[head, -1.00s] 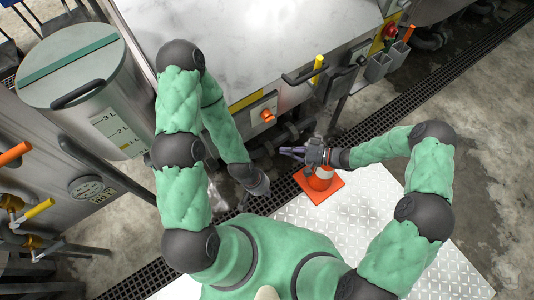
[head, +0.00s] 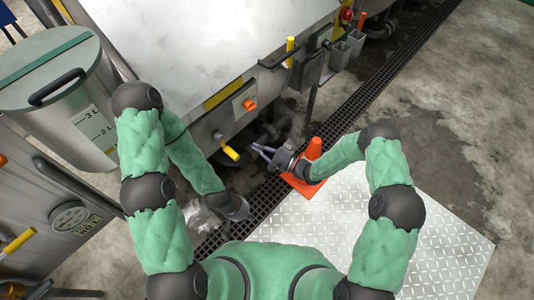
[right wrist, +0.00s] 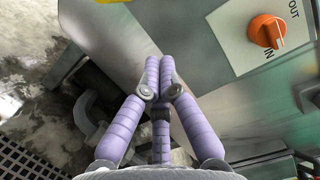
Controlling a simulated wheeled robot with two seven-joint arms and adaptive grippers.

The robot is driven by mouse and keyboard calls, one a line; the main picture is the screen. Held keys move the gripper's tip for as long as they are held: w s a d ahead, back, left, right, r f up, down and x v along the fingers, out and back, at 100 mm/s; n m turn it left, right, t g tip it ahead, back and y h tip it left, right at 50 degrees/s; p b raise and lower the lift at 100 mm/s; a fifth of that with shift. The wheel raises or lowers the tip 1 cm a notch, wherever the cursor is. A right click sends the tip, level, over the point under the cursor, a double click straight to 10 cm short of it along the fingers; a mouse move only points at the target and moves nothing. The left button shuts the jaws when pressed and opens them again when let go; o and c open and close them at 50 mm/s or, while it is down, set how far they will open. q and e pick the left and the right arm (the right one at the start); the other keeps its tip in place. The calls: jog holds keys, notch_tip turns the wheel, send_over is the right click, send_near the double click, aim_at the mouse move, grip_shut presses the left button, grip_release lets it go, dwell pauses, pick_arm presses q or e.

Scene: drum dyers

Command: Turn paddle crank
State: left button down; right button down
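A crank with an upright yellow grip (head: 290,50) on a dark arm stands at the front edge of the steel machine in the head view; I take it as the paddle crank. My right gripper (head: 258,151) is below it, apart from it, in front of the machine's lower side. Its purple fingers (right wrist: 160,62) are empty, with a gap between the prongs in the head view. My left gripper (head: 240,212) is low over the floor grating, and its fingers are not clear. The crank is not seen in the right wrist view.
A second yellow handle (head: 231,153) sticks out just left of my right gripper. An orange IN/OUT knob (right wrist: 266,31) is on the machine's front. An orange cone (head: 313,150) stands beside my right wrist. A steel drum (head: 60,95) is at left.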

aim_at(228, 148)
jog(key=shift+s+a+r+b, duration=0.15)
jog(key=shift+s+a, duration=0.15)
jog(key=shift+a, duration=0.55)
jog(key=shift+s+a+b, duration=0.1)
jog(key=shift+s+a, duration=0.25)
jog(key=shift+a, duration=0.55)
jog(key=shift+s+a+r+b, duration=0.15)
jog(key=shift+s+a, duration=0.15)
jog(key=shift+a, duration=0.55)
jog(key=shift+s+a+f+m, duration=0.15)
jog(key=shift+s+a+m, duration=0.3)
jog(key=shift+s+m, duration=0.05)
jog(key=shift+b, duration=0.3)
